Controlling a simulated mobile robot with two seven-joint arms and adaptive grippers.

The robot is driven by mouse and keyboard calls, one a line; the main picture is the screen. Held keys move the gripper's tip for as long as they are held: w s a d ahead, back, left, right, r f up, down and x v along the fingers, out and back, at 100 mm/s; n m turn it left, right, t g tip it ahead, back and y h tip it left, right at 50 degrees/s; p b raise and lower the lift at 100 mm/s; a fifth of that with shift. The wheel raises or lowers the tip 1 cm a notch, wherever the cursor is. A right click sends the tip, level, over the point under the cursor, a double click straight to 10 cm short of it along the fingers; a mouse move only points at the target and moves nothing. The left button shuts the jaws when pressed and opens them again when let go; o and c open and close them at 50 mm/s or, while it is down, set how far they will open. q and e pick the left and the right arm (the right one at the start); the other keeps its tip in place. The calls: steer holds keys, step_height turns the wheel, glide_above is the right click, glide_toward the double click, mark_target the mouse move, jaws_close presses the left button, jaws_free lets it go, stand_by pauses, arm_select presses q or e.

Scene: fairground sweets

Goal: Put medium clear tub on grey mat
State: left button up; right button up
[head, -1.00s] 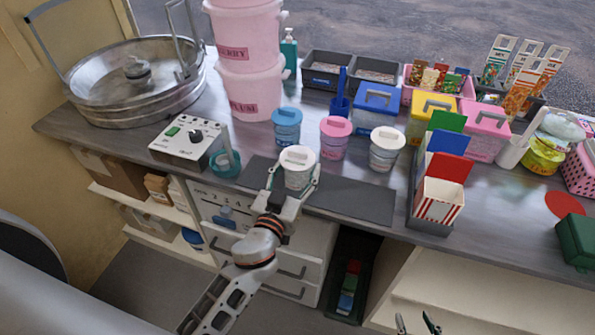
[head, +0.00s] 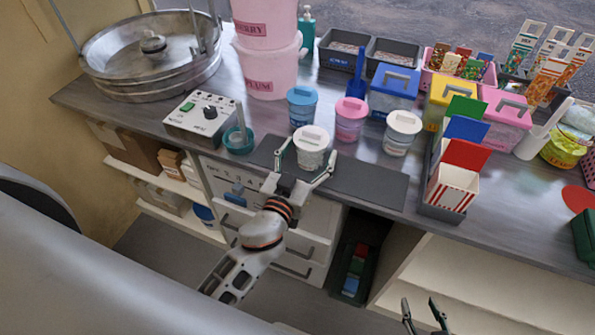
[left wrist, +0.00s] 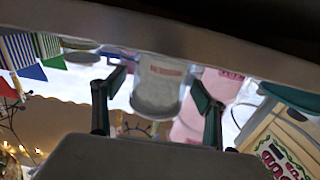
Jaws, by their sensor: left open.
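A clear tub with a white lid (head: 310,150) stands upright on the left part of the dark grey mat (head: 368,184). My left gripper (head: 306,160) is open, with one finger on each side of this tub. In the left wrist view, the tub (left wrist: 158,88) shows between the two separated fingers (left wrist: 157,98), with gaps on both sides. A second white-lidded clear tub (head: 402,134) stands behind the mat, to the right. My right gripper (head: 423,316) is at the bottom edge, fingers apart and empty, far from the tubs.
A blue-lidded tub (head: 302,106) and a pink-lidded tub (head: 350,120) stand close behind. A teal ring-shaped holder (head: 238,140) and control box (head: 203,119) are left of the mat. A striped-carton rack (head: 440,213) borders its right end. The mat's right part is clear.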

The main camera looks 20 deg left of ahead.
arm_select(q)
steer(key=s+b, duration=0.2)
steer(key=s, duration=0.7)
steer(key=s+a+f+m+g+h, duration=0.1)
steer(key=s+f, duration=0.5)
steer(key=f, duration=0.6)
steer(key=s+a+f+m+g+h, duration=0.1)
steer(key=s+f+g, duration=0.5)
steer(key=f, duration=0.7)
steer(key=shift+a+f+m+b, duration=0.35)
steer(key=shift+a+m, duration=0.4)
steer(key=shift+m, duration=0.25)
